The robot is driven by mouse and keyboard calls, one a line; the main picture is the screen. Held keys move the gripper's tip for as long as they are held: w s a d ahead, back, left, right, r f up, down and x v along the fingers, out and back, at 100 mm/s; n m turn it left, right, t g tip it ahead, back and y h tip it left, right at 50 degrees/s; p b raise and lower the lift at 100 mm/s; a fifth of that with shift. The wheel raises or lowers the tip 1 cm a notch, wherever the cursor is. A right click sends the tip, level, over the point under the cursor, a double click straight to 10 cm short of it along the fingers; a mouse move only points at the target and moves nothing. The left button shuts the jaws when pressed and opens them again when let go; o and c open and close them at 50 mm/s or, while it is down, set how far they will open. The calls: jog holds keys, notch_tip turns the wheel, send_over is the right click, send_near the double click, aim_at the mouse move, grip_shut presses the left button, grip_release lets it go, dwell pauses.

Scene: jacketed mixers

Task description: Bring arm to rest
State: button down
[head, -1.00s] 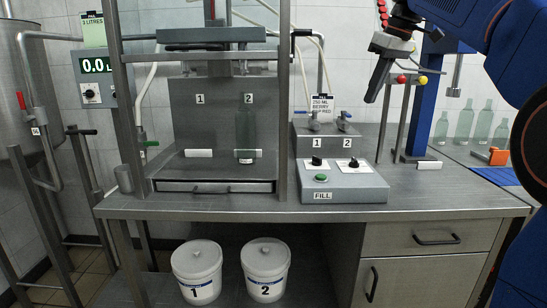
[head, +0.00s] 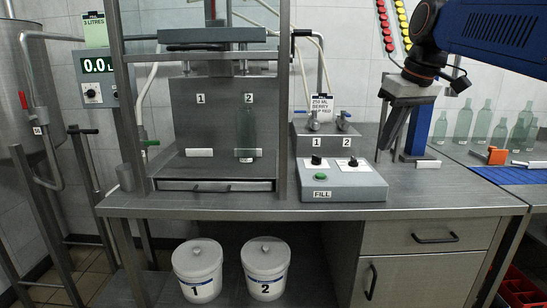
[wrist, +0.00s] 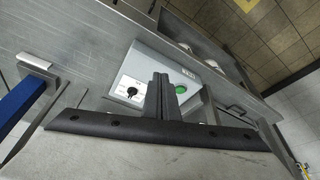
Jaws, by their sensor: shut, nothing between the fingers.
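My gripper (head: 391,129) hangs at the right of the head view, in front of the blue post and to the right of the fill control box (head: 345,184). Its dark fingers point down and slightly left, together and empty. In the wrist view the closed fingers (wrist: 158,97) point toward the control box (wrist: 140,73) with its green button (wrist: 181,89) and black knob. The fingertips appear apart from the bench and the box. My blue arm reaches in from the upper right.
A steel bench (head: 420,200) runs across the middle. A guarded filling station (head: 222,120) with a bottle at position 2 stands left of centre. Green bottles (head: 463,122) stand at the right behind an orange block (head: 491,155). White tubs (head: 197,270) numbered 1 and 2 sit below.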

jog(key=s+d+f+m, duration=0.1)
jog(key=s+f+m, duration=0.1)
jog(key=s+f, duration=0.9)
jog(key=s+d+f+m+t+h, duration=0.1)
jog(key=s+f+m, duration=0.1)
jog(key=s+f, duration=1)
notch_tip(320, 180, down, 7)
jog(key=shift+s+f+m+h, duration=0.1)
jog(key=shift+s+m+h, duration=0.15)
jog(key=shift+m+h, duration=0.05)
